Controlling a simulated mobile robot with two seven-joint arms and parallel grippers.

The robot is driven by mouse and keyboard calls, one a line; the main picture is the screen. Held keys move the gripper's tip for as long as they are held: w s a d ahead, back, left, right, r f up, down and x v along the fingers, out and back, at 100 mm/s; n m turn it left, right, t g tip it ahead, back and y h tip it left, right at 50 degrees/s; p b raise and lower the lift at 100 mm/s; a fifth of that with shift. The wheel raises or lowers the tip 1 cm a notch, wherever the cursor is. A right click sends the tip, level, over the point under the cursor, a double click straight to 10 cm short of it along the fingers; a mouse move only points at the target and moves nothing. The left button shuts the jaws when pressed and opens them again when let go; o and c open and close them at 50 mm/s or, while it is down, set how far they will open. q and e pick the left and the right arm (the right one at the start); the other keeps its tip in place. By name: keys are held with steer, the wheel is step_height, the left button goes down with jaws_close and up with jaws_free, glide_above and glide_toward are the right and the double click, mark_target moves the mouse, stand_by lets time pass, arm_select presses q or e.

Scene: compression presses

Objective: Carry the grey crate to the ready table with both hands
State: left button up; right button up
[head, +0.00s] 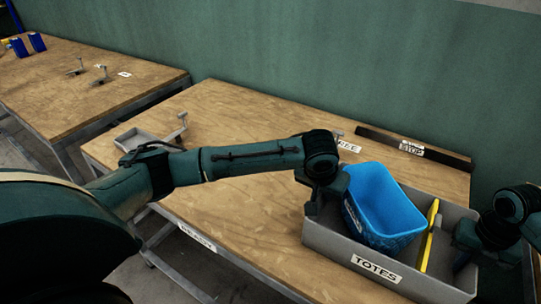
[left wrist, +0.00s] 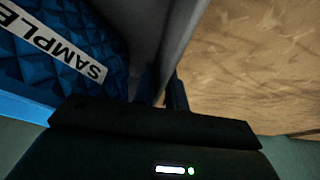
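The grey crate (head: 325,243), labelled TOTES, is at the right of the head view, over the right part of a wooden table (head: 240,215). I cannot tell whether it rests on it. A blue tote (head: 385,205) stands tilted inside the crate, with a yellow bar (head: 429,236) to its right. My left gripper (head: 314,207) is at the crate's left wall; in the left wrist view its fingers (left wrist: 163,90) lie close on both sides of the grey wall (left wrist: 172,40). My right gripper (head: 466,255) is at the crate's right end; its fingertips are mostly hidden.
The wooden table's front edge bears a small label (head: 197,238), too blurred to read surely. A small grey tray (head: 138,139) lies at its left end. A dark bar (head: 415,150) with a STOP label lies at the back. Another table (head: 70,90) stands far left. The table's middle is clear.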

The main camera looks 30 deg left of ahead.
arm_select(q)
steer(key=shift+o, duration=1.3)
arm_select(e)
steer(key=shift+o, duration=1.3)
steer(key=shift+r, duration=0.1)
arm_select(q)
steer(key=shift+r, duration=0.15)
steer(key=v, duration=1.1)
steer(key=shift+s+r, duration=0.2)
steer(key=shift+r, duration=0.15)
arm_select(e)
steer(key=shift+r, duration=0.3)
step_height(320, 180, up, 11)
steer(key=shift+r, duration=0.2)
